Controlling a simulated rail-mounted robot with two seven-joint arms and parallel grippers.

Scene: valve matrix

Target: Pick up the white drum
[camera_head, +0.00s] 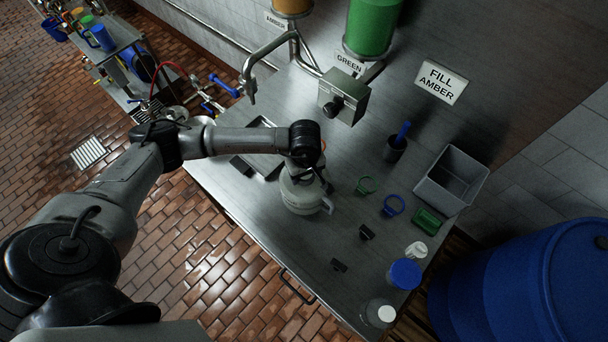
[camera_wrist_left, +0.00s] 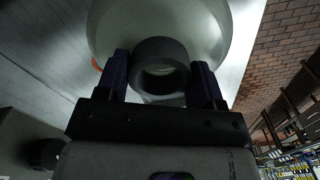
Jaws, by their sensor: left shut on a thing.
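The white drum (camera_head: 300,197) is a pale, rounded container at the middle of the steel bench. It is below my left gripper (camera_head: 308,170), which partly covers its top. In the left wrist view the pale drum body (camera_wrist_left: 218,30) fills the top of the picture. There my left gripper (camera_wrist_left: 161,82) has its two dark fingers on either side of a dark ring-shaped neck or cap (camera_wrist_left: 160,50) at the drum, and it is shut on it. I cannot tell whether the drum's base touches the bench. My right gripper is not in view.
A spout (camera_head: 248,88) and grey valve box (camera_head: 343,97) overhang behind. A blue barrel (camera_head: 500,285) stands at lower right.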

